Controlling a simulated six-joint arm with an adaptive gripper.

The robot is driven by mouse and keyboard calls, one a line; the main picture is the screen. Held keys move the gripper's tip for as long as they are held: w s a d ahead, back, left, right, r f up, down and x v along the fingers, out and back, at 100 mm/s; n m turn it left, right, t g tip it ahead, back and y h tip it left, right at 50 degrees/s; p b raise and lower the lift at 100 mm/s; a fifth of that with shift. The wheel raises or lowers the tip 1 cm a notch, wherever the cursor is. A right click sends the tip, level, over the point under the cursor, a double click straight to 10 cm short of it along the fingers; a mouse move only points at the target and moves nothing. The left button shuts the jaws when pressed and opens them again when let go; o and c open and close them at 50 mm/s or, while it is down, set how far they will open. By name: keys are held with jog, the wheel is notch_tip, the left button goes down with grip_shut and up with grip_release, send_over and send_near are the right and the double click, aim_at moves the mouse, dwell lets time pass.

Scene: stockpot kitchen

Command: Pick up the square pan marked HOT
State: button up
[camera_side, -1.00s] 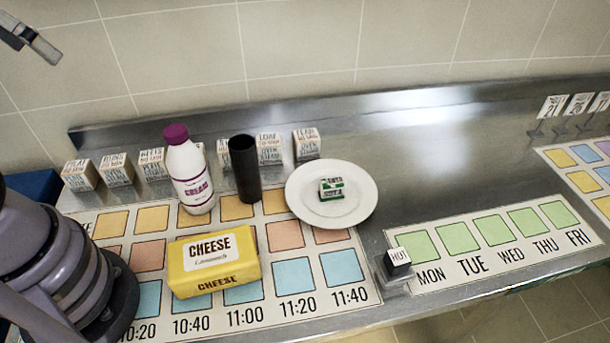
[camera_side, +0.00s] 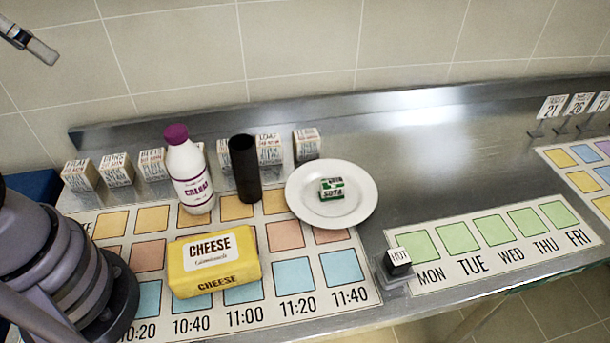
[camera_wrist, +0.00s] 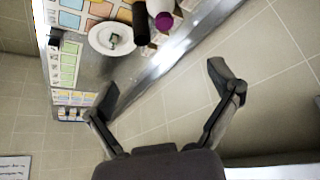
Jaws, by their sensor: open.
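The small dark square pan marked HOT (camera_side: 398,257) shows in the side view, with a white top bearing the word. It sits on a small grey pad (camera_side: 394,282) at the counter's front edge, left of the MON square. Part of my gripper (camera_side: 40,50) shows at the top left of the side view, high above the counter and far from the pan. In the wrist view my gripper (camera_wrist: 166,88) has its two fingers wide apart, with nothing between them.
A white plate (camera_side: 302,208) holds a green-and-white block (camera_side: 331,188). A yellow cheese pack (camera_side: 213,262), purple-capped bottle (camera_side: 189,172) and black cylinder (camera_side: 245,170) stand left of it. Several labelled boxes line the back. Bare steel counter (camera_side: 420,150) lies right of the plate.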

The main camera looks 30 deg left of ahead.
aim_at(389, 261)
jog(key=w+d+f+m+t+h, duration=0.1)
jog(key=w+d+f, duration=0.2)
jog(key=w+d, duration=0.35)
jog(key=w+d+f+m+t+h, duration=0.1)
jog(key=w+d+f+h, duration=0.15)
jog(key=w+d, duration=0.4)
jog(key=w+d+f+m+h, duration=0.1)
jog(key=w+d+f+m, duration=0.1)
jog(key=w+d+f, duration=0.45)
jog(key=w+d+f+m+t+h, duration=0.1)
jog(key=w+d+f+t, duration=0.1)
jog(key=d+f, duration=0.7)
jog(key=s+d+f+m+h, duration=0.3)
jog(key=s+d+f, duration=0.45)
jog(key=f, duration=0.45)
jog(key=shift+t+h, duration=0.25)
jog(key=shift+t, duration=0.05)
jog(key=x, duration=0.8)
jog(key=shift+w+d, duration=0.2)
jog(key=shift+d, duration=0.15)
jog(key=x, duration=0.5)
jog(key=shift+f, duration=0.2)
